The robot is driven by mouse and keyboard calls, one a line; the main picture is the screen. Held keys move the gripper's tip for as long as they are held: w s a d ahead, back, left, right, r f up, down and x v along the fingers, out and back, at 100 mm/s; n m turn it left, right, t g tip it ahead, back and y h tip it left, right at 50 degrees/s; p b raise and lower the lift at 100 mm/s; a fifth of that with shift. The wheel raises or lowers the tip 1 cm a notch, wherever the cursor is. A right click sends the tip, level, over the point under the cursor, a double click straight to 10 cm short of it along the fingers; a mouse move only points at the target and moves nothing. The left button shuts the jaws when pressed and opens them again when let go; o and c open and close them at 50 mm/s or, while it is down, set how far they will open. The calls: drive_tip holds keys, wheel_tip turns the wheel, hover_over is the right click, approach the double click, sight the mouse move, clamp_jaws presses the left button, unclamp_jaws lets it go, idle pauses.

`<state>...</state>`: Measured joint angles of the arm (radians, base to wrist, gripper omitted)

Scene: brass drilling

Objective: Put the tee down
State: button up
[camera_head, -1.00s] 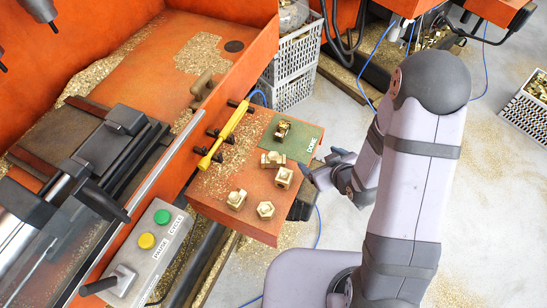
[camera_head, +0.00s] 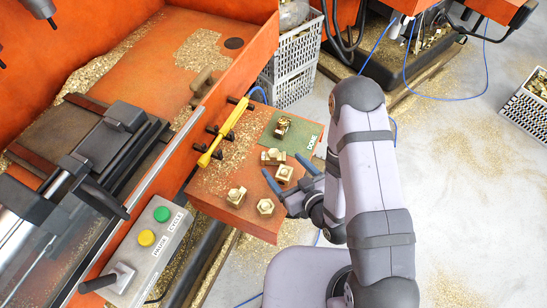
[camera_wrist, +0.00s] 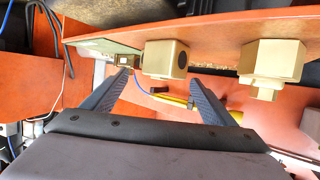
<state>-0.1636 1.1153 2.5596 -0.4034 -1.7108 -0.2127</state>
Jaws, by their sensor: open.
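Several brass fittings rest on the orange shelf; at this size I cannot tell for certain which is the tee. One fitting (camera_head: 282,127) sits on the green DONE mat (camera_head: 309,130). A wide fitting (camera_head: 272,157) lies just in front of the mat, with a blocky one (camera_head: 284,174) close by. My gripper (camera_head: 283,165) is open at the shelf's right side, its fingers spread around the blocky fitting's place. In the wrist view, my open fingers (camera_wrist: 158,77) hold nothing; a block-shaped fitting (camera_wrist: 165,58) shows between and beyond the tips.
Two more fittings, one upright (camera_head: 236,196) and one with a hexagonal end (camera_head: 265,206), stand near the shelf's front edge. Brass chips (camera_head: 232,158) litter the shelf.

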sight(277, 157)
drive_tip(key=shift+b+x, duration=0.9)
drive_tip(key=shift+x, duration=0.15)
drive_tip(key=shift+w+a+p, duration=0.3)
drive_tip(key=shift+w+p, duration=0.2)
drive_tip(key=shift+p, duration=0.1)
drive_tip(key=shift+p+x, duration=0.7)
drive_tip(key=shift+x, duration=1.3)
drive_tip(key=shift+w, duration=0.1)
drive_tip(key=c, duration=1.6)
drive_tip(key=shift+o, duration=0.2)
drive_tip(key=shift+r, duration=0.1)
drive_tip(key=shift+r, duration=0.1)
drive_tip(key=shift+r+b, duration=0.45)
drive_tip(key=shift+r, duration=4.4)
